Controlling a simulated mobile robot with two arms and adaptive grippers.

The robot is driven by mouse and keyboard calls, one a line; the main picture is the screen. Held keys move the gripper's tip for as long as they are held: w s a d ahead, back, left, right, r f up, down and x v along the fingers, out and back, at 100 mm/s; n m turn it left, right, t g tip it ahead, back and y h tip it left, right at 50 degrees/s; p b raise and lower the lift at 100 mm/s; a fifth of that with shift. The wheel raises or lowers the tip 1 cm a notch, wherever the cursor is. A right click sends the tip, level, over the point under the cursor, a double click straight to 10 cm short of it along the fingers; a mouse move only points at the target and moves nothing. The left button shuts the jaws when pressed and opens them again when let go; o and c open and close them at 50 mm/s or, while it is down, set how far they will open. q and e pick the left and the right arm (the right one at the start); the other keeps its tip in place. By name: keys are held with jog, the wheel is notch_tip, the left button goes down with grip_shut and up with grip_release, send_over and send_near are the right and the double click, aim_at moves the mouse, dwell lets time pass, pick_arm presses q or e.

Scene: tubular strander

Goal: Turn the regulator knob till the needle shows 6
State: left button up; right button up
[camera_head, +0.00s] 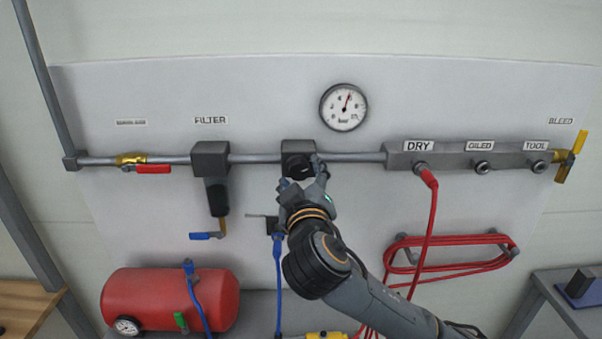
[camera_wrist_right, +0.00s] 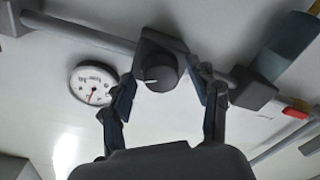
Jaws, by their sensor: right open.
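The regulator (camera_head: 298,147) is a dark block on the grey pipe, below and left of the gauge. Its round black knob (camera_wrist_right: 161,72) with a light mark shows in the right wrist view. My right gripper (camera_head: 303,172) is at the knob; in the wrist view its open fingers (camera_wrist_right: 165,92) stand on either side of the knob. I cannot tell whether they touch it. The round white gauge (camera_head: 343,107) has a red needle pointing up and slightly right; its numbers are too small to read surely. It also shows in the wrist view (camera_wrist_right: 92,84). My left gripper is not in view.
The filter (camera_head: 210,160) hangs left of the regulator. A manifold (camera_head: 450,158) marked DRY, OILED and TOOL is at the right, with a red hose (camera_head: 431,215) on DRY. A blue hose (camera_head: 277,270) hangs close to my right arm. A red tank (camera_head: 170,298) stands lower left.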

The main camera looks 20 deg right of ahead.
jog(key=c, duration=1.2)
jog(key=shift+f+m+b, duration=0.15)
jog(key=shift+m+b, duration=0.35)
jog(key=o, duration=1.2)
jog(key=v, duration=0.7)
jog(key=shift+s, duration=0.3)
dwell(1.0)
